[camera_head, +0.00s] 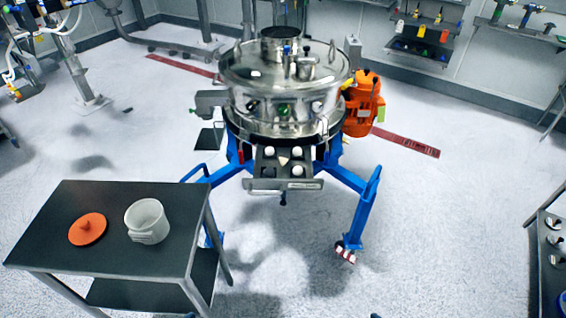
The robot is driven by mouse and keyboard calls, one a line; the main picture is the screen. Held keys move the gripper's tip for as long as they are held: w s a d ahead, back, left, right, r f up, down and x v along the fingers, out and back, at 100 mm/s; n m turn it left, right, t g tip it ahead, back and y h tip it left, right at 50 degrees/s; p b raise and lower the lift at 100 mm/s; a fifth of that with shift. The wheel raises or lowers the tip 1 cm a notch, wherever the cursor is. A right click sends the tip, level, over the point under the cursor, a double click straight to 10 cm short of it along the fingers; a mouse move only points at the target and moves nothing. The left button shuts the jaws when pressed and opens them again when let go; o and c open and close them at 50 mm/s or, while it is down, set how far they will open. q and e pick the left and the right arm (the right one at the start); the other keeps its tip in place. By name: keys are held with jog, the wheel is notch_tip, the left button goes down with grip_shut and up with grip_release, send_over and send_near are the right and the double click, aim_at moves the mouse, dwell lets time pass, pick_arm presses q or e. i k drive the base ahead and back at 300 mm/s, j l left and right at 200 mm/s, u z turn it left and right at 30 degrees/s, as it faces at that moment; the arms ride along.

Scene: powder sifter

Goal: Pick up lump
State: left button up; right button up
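Small pale lumps lie in a dark tray (259,167) that sticks out from the front of the steel sifter (285,90). One white lump (270,150) is at the tray's back left and another white lump (297,151) is at its back right. A pinkish, pointed lump (283,161) is near the middle. A further white lump (297,171) is at the front right. They are too small to make out in detail. Neither of my grippers is in view.
A dark-topped table (110,255) at lower left bears a white jug (147,221) and an orange lid (88,229). Blue legs (362,208) support the sifter, with an orange motor (363,105) at its right. A rack (540,250) stands at the right edge. Floor is clear between.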

aim_at(283, 162)
jog(key=u, duration=0.8)
jog(key=l+u, duration=0.6)
jog(key=u, duration=0.15)
jog(key=l+u, duration=0.5)
jog(key=l, duration=0.2)
jog(key=k+l+u, duration=0.15)
jog(key=l, duration=0.2)
jog(key=k+l+u, duration=0.1)
jog(key=l, duration=0.2)
jog(key=k+l, duration=0.1)
jog(key=l, duration=0.2)
jog(key=k+l, duration=0.1)
jog(key=l, duration=0.2)
jog(key=k+l, duration=0.1)
jog(key=l, duration=0.15)
jog(key=u, duration=0.05)
